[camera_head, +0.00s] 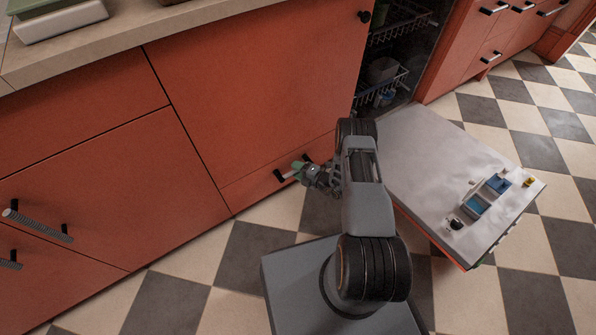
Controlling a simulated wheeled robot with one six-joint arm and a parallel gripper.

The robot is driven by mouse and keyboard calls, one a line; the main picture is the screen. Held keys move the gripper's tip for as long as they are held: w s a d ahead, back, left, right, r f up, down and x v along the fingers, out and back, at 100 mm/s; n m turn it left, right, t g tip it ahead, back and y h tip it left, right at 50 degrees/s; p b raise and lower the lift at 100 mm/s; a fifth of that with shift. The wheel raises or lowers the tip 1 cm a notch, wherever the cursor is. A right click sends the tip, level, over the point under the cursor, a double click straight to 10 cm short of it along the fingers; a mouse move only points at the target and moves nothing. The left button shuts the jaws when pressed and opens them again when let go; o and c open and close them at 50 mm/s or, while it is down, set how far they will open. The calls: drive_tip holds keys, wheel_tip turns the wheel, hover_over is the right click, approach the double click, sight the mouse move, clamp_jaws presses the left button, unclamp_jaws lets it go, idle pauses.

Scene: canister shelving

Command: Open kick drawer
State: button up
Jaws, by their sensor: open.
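The kick drawer (248,189) is the low red panel at the foot of the cabinet and looks closed, its front in line with the panel above. Its short bar handle (281,177) has black posts and is partly hidden by my gripper.
The dishwasher door (425,165) hangs open to the right of my arm, with racks (382,85) inside the machine. A countertop (130,38) runs above the red cabinets. Checkered floor (222,262) is clear at the lower left.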

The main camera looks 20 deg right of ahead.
drive_tip(key=shift+a, duration=0.1)
clamp_jaws()
idle(0.5)
